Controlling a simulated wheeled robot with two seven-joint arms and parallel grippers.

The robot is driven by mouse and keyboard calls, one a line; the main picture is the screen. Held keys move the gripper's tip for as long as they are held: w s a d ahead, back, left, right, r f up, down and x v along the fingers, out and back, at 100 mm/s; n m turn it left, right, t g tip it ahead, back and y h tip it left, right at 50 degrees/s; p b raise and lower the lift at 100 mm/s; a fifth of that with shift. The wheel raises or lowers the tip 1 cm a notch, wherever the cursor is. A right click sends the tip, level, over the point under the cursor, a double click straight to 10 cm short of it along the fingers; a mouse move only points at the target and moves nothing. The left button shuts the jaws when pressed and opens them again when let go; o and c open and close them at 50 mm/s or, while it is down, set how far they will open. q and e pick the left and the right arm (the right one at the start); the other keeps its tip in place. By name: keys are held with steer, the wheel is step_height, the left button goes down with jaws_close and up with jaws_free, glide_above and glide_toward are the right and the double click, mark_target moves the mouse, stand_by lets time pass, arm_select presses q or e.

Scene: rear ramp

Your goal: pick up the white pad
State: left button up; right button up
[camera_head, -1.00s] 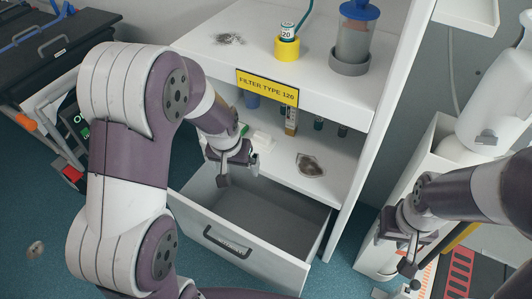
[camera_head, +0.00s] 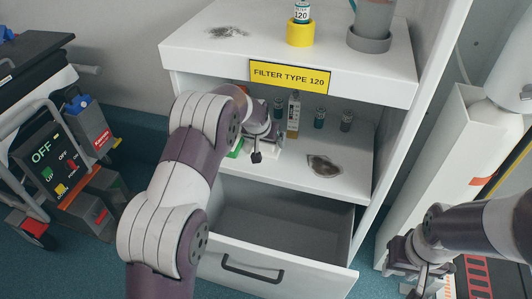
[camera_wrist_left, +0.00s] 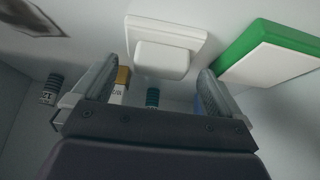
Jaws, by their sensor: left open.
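The white pad (camera_wrist_left: 165,45) is a pale square plate with a smaller raised block, lying on the shelf under the yellow sign. In the left wrist view it is ahead of my left gripper (camera_wrist_left: 158,85), roughly between the two open fingers, with nothing held. In the head view my left gripper (camera_head: 266,151) is inside the shelf opening, and my arm and gripper hide most of the pad. Whether the fingers touch it cannot be told. My right gripper (camera_head: 424,284) is low at the right, away from the shelf; its fingers are unclear.
A green and white block (camera_wrist_left: 270,52) lies close beside the pad. Small bottles (camera_head: 319,117) and a box (camera_head: 293,117) stand behind. The open drawer (camera_head: 280,225) juts out below; the upper shelf (camera_head: 360,82) overhangs.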

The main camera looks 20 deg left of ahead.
arm_select(q)
steer(key=shift+x, duration=1.15)
steer(key=shift+r, duration=0.1)
arm_select(e)
steer(key=shift+f, duration=0.5)
arm_select(q)
steer(key=c, duration=0.8)
